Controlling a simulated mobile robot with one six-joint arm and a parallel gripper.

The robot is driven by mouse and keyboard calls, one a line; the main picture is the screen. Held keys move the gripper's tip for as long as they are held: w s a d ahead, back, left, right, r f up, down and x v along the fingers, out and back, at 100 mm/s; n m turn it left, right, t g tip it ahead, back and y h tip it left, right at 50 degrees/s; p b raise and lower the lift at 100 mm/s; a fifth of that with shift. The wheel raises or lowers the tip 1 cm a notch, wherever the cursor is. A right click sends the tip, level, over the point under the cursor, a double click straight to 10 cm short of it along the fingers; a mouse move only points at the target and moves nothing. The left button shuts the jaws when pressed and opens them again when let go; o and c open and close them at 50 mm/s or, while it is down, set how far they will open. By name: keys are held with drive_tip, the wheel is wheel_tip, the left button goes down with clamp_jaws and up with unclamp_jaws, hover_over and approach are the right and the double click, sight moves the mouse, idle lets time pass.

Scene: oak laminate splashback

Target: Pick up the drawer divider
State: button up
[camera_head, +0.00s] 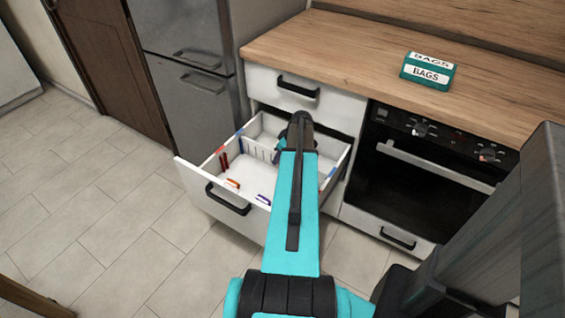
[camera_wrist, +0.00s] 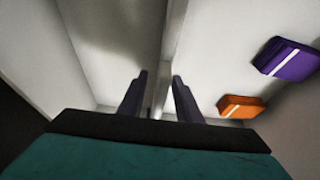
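The open white drawer (camera_head: 190,186) below the counter holds a pale upright panel with slots, which looks like the drawer divider (camera_head: 262,152). My arm covers part of it. In the wrist view the divider's thin pale edge (camera_wrist: 173,45) runs down between the two dark fingers of my gripper (camera_wrist: 158,90). The fingers are apart, one on each side of this edge, with a gap visible. How far down they reach beside it I cannot tell. In the head view the fingertips are hidden behind my arm.
An orange item (camera_wrist: 240,106) and a purple item (camera_wrist: 288,60) lie on the drawer floor right of the fingers. Red items (camera_head: 224,161) are at the drawer's left side. A closed drawer (camera_head: 283,88) is above, an oven (camera_head: 415,190) to the right. A BAGS box (camera_head: 427,75) sits on the counter.

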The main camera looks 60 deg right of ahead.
clamp_jaws()
drive_tip(key=shift+r, duration=0.1)
wheel_tip(320, 180, up, 28)
drive_tip(key=shift+p, duration=0.35)
idle(0.8)
idle(0.6)
drive_tip(key=shift+r+p, duration=0.8)
drive_tip(key=shift+r, duration=0.15)
drive_tip(key=shift+w, duration=0.1)
